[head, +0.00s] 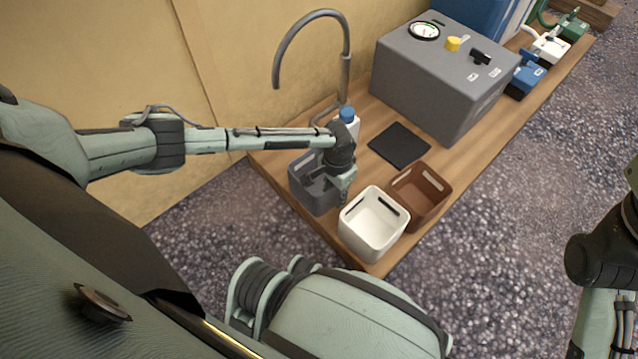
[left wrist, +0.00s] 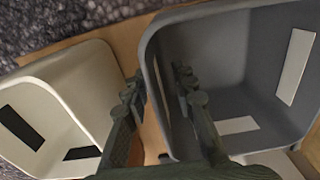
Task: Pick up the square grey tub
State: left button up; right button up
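The square grey tub (head: 308,190) stands at the near left edge of the wooden table, partly hidden by my left arm. My left gripper (head: 343,196) points down at the tub's right side, beside the white tub (head: 372,226). In the left wrist view, the grey tub (left wrist: 228,60) fills the right side. My left gripper (left wrist: 160,88) is open there, with one finger inside the grey tub and the other outside, the near wall between them. A gap seems to show between the inner finger and the wall. My right gripper is out of view; only part of that arm shows.
A brown tub (head: 420,196) stands right of the white one. Behind are a dark mat (head: 399,146), a blue-capped bottle (head: 347,120), a curved tap (head: 345,70) and a grey machine (head: 440,85). The white tub (left wrist: 65,100) is close to the outer finger.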

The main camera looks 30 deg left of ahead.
pick_arm(q)
grip_shut()
jog(key=shift+r, duration=0.1)
